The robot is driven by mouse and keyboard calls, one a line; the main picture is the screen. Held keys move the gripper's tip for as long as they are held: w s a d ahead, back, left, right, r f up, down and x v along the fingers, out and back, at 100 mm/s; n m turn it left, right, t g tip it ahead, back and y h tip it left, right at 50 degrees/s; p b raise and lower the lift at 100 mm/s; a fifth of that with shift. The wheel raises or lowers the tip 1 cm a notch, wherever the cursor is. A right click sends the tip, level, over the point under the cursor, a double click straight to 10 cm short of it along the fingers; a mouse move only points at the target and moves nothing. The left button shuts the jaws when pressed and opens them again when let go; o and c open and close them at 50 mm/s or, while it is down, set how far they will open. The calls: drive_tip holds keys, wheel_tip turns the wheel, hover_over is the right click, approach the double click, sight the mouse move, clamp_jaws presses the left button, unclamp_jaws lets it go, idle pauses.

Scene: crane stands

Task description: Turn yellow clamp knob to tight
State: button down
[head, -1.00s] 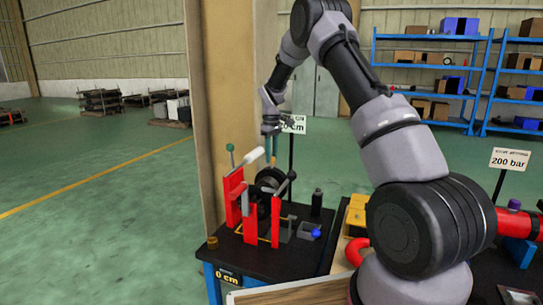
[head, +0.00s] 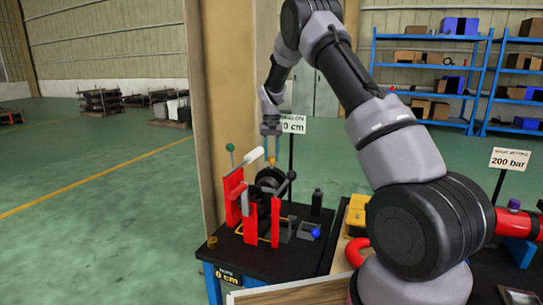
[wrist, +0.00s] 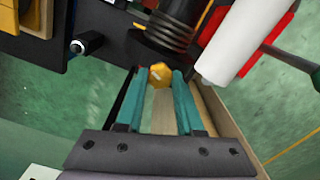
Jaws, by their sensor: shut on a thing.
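The yellow clamp knob (wrist: 160,74) sits between the tips of my gripper's two teal fingers in the wrist view, with a small pale mark on its face. My gripper (wrist: 156,88) is shut on it. In the head view my gripper (head: 271,152) points straight down from above onto the small yellow knob (head: 271,161), at the top of the clamp fixture on the black-topped stand. The knob's lower part and stem are hard to make out at this size.
A sign (head: 293,124) stands behind. Open floor lies to the left.

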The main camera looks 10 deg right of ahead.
drive_tip(key=m, duration=0.5)
drive_tip(key=shift+m, duration=0.3)
drive_tip(key=m, duration=0.5)
idle(0.4)
drive_tip(key=c, duration=0.5)
unclamp_jaws()
drive_tip(key=shift+c, duration=0.2)
wheel_tip(320, 180, up, 11)
drive_tip(key=shift+f, duration=0.1)
